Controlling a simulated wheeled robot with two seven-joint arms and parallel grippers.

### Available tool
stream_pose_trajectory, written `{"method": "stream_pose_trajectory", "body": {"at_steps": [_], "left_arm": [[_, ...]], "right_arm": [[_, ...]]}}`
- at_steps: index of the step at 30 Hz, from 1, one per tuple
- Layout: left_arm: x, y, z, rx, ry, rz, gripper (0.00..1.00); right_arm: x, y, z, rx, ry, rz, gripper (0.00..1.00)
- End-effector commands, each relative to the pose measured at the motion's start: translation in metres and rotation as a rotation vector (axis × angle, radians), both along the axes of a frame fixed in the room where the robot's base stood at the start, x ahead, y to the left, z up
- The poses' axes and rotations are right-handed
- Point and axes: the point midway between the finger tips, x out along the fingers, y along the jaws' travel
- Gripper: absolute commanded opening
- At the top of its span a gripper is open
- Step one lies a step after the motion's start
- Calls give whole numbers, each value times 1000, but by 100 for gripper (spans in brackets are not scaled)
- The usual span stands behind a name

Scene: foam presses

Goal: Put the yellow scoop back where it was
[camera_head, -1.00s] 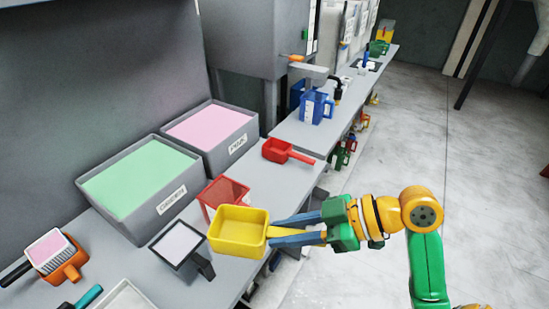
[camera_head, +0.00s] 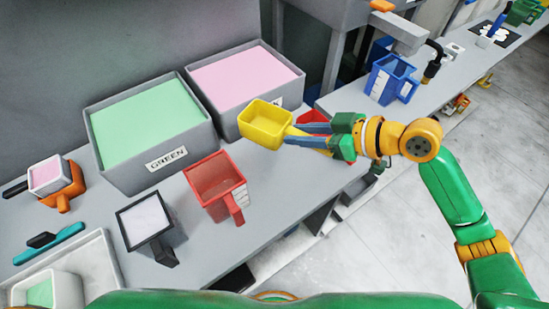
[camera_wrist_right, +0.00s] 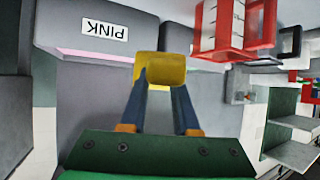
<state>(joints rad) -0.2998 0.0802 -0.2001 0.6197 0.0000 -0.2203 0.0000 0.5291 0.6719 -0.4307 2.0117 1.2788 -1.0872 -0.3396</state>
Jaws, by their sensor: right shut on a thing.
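My right gripper (camera_head: 302,136) is shut on the yellow scoop (camera_head: 265,123) by its handle and holds it in front of the pink bin (camera_head: 195,93). The scoop's open bowl faces up and looks empty. In the right wrist view the scoop (camera_wrist_right: 160,68) shows between the blue fingers (camera_wrist_right: 158,95), close to the bin's PINK label. I cannot tell whether the scoop touches the bench. A red scoop (camera_head: 312,117) is partly hidden behind the gripper. My left gripper is not in view.
The green bin (camera_head: 160,165) stands left of the pink one. A red jug (camera_head: 216,181) and a black-rimmed container (camera_head: 146,222) stand on the bench. A blue jug (camera_head: 390,78) stands further right. An orange scoop (camera_head: 62,195) and a light tray (camera_head: 95,262) are at left.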

Motion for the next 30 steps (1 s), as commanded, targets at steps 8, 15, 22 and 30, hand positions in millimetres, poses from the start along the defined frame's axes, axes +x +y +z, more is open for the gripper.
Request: {"method": "stream_pose_trajectory", "body": {"at_steps": [8, 15, 22, 30], "left_arm": [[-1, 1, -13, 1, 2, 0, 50], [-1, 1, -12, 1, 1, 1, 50], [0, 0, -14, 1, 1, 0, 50], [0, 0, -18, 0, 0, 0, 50]], "right_arm": [[17, 3, -57, 1, 6, -32, 0], [17, 3, -108, 1, 5, -32, 0], [17, 4, -142, 1, 0, -31, 0], [18, 4, -144, 1, -1, -31, 0]]}}
